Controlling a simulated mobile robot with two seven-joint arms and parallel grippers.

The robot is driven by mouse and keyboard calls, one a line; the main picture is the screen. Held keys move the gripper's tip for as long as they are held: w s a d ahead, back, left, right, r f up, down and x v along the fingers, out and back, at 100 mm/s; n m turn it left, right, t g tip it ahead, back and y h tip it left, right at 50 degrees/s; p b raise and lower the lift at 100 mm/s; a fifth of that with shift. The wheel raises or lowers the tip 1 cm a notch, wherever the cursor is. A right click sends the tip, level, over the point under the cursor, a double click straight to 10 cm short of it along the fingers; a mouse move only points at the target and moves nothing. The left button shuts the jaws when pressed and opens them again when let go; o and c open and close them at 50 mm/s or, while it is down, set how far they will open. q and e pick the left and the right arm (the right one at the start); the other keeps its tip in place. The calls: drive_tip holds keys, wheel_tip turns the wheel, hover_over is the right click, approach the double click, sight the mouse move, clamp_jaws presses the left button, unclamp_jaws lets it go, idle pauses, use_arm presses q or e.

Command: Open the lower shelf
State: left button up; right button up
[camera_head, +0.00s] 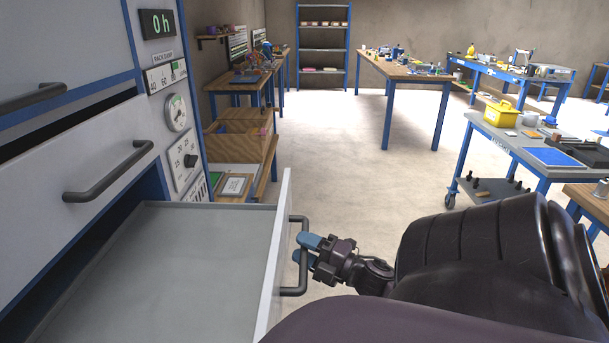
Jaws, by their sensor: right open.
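The lower shelf (170,262) is a grey, empty drawer tray, slid well out of the blue-and-white cabinet at the left. Its white front panel (274,262) has a dark bar handle (303,268) on its outer side. My right gripper (303,249), with blue fingertips, is at this handle. Its fingers are apart, and the fingertips reach the handle bar; I cannot tell if they touch it. My left gripper is not in view.
Above the open shelf is a closed white drawer with a dark handle (108,172). A control panel (177,113) with dials is beside it. A grey cart (512,150) stands at the right, workbenches behind. The floor between is clear.

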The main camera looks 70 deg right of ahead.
drive_tip(key=shift+s, duration=0.1)
drive_tip(key=s+f, duration=0.2)
drive_tip(key=s, duration=0.8)
drive_tip(key=shift+s, duration=0.25)
drive_tip(key=shift+s, duration=0.1)
